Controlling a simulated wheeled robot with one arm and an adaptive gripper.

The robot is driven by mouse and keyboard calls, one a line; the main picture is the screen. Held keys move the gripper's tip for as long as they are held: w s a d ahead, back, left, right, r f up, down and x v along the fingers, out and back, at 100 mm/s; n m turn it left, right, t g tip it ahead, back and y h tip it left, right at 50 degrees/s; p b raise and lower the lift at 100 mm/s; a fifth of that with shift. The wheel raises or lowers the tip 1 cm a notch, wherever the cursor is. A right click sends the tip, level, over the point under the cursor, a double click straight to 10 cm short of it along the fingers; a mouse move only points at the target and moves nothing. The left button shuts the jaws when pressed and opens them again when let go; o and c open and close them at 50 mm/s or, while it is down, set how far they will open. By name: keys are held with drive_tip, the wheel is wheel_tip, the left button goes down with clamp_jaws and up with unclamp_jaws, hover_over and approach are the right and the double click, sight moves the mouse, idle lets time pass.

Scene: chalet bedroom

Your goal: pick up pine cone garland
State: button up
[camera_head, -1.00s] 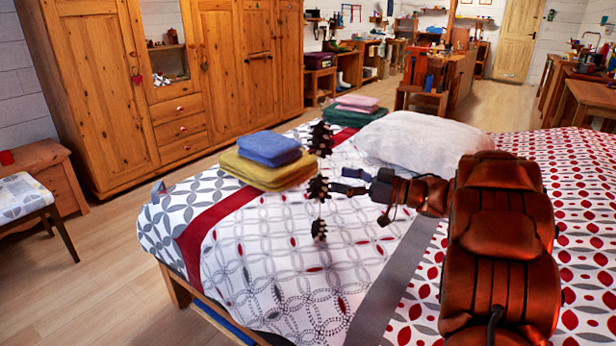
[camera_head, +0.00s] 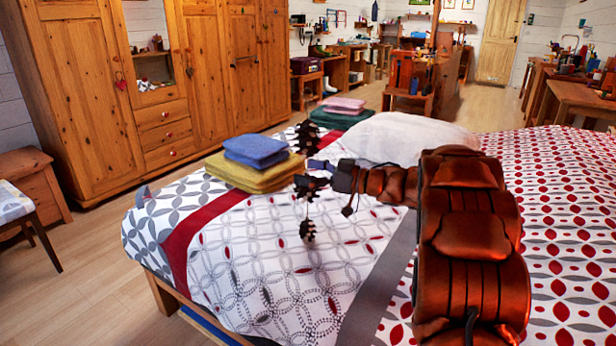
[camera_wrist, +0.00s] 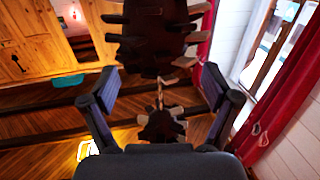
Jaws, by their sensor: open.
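The pine cone garland (camera_head: 307,230) is a vertical string of dark brown cones. In the head view it appears to hang over the bed; what holds it up is not visible. My gripper (camera_head: 315,166) is open, at the height between the upper and middle cones. In the wrist view, the open fingers (camera_wrist: 158,88) stand on either side of the string, a large dark cone (camera_wrist: 155,28) fills the top middle, and a smaller cone (camera_wrist: 160,128) shows lower between them. I cannot tell whether the fingers touch the garland.
The bed (camera_head: 270,270) lies below, with blue towels (camera_head: 256,150) on yellow towels (camera_head: 250,177) and a white pillow (camera_head: 415,138). A wooden wardrobe (camera_head: 90,110) stands at the left. Red curtains (camera_wrist: 290,95) show at the right of the wrist view.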

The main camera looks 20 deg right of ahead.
drive_tip(key=c, duration=1.3)
